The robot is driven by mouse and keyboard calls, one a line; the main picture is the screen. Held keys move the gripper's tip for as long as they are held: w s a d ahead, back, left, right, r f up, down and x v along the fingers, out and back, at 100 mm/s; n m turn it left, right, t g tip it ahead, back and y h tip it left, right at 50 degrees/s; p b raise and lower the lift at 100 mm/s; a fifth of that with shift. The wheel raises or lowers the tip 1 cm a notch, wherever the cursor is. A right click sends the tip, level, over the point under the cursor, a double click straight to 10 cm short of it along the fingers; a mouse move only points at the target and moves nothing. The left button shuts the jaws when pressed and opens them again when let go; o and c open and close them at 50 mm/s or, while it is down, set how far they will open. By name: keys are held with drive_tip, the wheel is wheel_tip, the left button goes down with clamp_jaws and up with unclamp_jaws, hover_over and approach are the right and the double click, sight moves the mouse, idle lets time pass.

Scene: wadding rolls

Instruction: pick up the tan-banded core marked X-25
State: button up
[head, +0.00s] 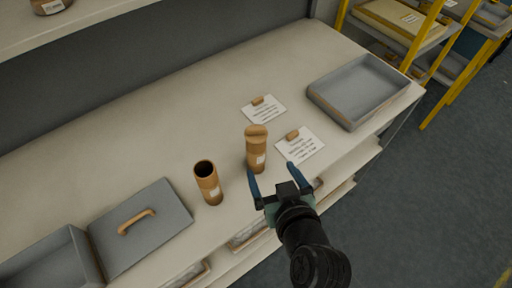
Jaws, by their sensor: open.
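Two upright tan cylinders stand on the pale counter (150,130) in the head view.
A grey lid (150,245) with a tan handle lies at the left front, beside a grey bin (50,265). Two printed cards (264,112) (302,150) and a grey tray (358,88) lie to the right. The back middle counter is clear.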

sight(258, 154)
drive_tip(key=p+x, duration=0.1)
drive_tip(key=x, duration=0.6)
drive_tip(key=shift+w+a+f, duration=0.1)
drive_tip(key=shift+w, duration=0.15)
drive_tip(key=shift+a+p+x, duration=0.15)
drive_tip(key=shift+p+x, duration=0.15)
drive_tip(key=shift+x, duration=0.65)
drive_tip(key=shift+a+p+x, duration=0.15)
drive_tip(key=shift+p+x, duration=0.15)
drive_tip(key=shift+x, duration=0.65)
drive_tip(key=shift+w+a+f, duration=0.15)
drive_tip(key=shift+w+f, duration=0.35)
drive_tip(key=c, duration=1.5)
